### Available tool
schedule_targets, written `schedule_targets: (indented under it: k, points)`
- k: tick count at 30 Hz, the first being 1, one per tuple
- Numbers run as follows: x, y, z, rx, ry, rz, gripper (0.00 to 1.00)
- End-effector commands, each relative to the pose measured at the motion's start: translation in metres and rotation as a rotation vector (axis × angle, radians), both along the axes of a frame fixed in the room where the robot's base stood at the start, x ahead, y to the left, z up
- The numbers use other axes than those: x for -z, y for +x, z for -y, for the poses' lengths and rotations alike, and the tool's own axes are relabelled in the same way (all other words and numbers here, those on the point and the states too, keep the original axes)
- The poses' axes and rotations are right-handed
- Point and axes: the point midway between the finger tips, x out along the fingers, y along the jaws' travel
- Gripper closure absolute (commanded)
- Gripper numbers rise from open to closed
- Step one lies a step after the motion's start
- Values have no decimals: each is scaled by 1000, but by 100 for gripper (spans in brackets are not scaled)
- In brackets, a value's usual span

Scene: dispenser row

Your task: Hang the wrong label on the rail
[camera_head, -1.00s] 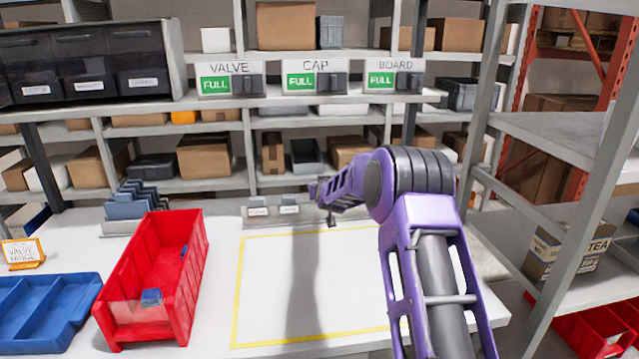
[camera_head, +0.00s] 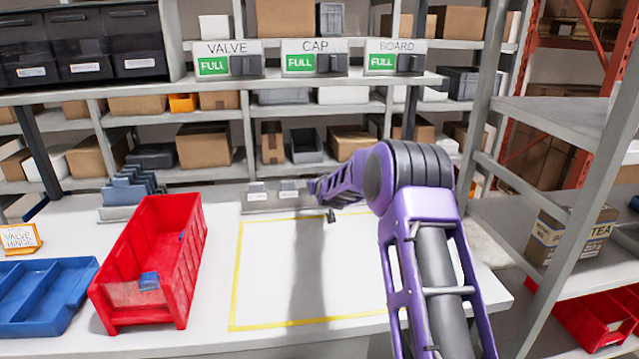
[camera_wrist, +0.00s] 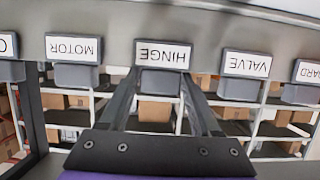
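In the wrist view a HINGE label (camera_wrist: 162,55) with a grey block (camera_wrist: 160,83) under it shows upside down on a grey strip. My gripper (camera_wrist: 160,88) has its two dark fingers on either side of that block; whether they press on it I cannot tell. A MOTOR label (camera_wrist: 73,48) and a VALVE label (camera_wrist: 247,64) sit on either side. In the head view the rail (camera_head: 270,207) at the table's back carries two small white labels (camera_head: 257,197); my arm hides its right part. My gripper is mostly hidden there, beyond the purple arm.
A red bin (camera_head: 150,260) with blue pieces stands on the white table, left of a yellow-outlined area (camera_head: 300,270). A blue tray (camera_head: 40,292) and a VALVE HINGE card (camera_head: 20,238) are farther left. VALVE, CAP and BOARD signs (camera_head: 314,58) reading FULL hang on the shelf behind.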

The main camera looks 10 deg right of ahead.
Motion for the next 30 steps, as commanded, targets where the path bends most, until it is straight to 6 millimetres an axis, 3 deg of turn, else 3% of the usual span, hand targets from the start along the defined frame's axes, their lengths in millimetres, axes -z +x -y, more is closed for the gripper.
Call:
schedule_targets:
  k: [1, 3, 4, 17, 30]
  points:
    - [0, 0, 0, 0, 0, 0, 25]
    - [0, 0, 0, 0, 0, 0, 12]
    - [0, 0, 0, 0, 0, 0, 11]
    - [-3, -8, 0, 0, 0, -1, 11]
    - [-30, -81, 0, 0, -1, 0, 11]
